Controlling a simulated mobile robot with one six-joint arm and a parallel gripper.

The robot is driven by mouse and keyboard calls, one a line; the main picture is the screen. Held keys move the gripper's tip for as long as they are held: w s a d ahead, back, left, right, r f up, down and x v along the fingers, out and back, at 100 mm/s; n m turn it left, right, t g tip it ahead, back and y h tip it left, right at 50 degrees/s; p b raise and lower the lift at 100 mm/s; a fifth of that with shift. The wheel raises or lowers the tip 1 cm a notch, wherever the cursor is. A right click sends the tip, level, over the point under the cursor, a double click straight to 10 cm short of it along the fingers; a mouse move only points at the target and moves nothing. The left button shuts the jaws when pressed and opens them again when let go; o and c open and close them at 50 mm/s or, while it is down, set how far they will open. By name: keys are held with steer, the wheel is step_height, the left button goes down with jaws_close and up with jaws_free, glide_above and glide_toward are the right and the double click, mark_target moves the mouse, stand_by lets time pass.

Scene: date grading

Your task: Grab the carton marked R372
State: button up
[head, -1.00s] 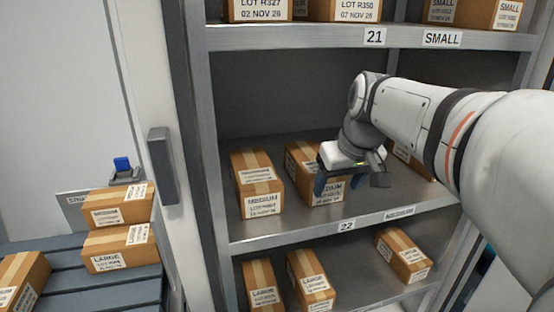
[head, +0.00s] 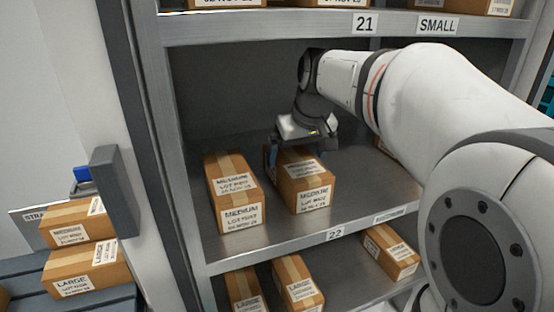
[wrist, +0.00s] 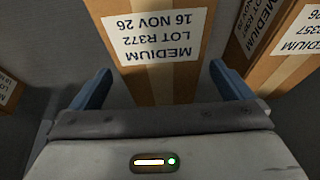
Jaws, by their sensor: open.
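The carton marked LOT R372, MEDIUM, 16 NOV 26 (wrist: 155,60) shows upside down in the wrist view, between my two fingers. My gripper (head: 302,148) is open over the back part of this carton. In the wrist view my blue fingers (wrist: 162,85) stand one on each side of it, with a gap at each side. The back end of the carton is hidden by my gripper.
Another medium carton (head: 232,190) stands close on the left; it shows at the right of the wrist view (wrist: 275,45), its lot ending in 357. The middle shelf (head: 285,228) has an upper shelf (head: 260,25) above. Stacked cartons (head: 85,270) are at lower left.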

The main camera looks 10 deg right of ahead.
mark_target(296, 158)
steer(key=b+x, duration=0.3)
steer(key=x, duration=0.1)
steer(key=shift+s+f+b, duration=0.1)
steer(key=shift+f+b, duration=0.2)
steer(key=shift+f, duration=0.05)
steer(key=shift+w+f, duration=0.25)
steer(key=shift+r, duration=0.1)
steer(key=c, duration=1.2)
steer(key=shift+c, duration=0.6)
steer(key=shift+r, duration=0.15)
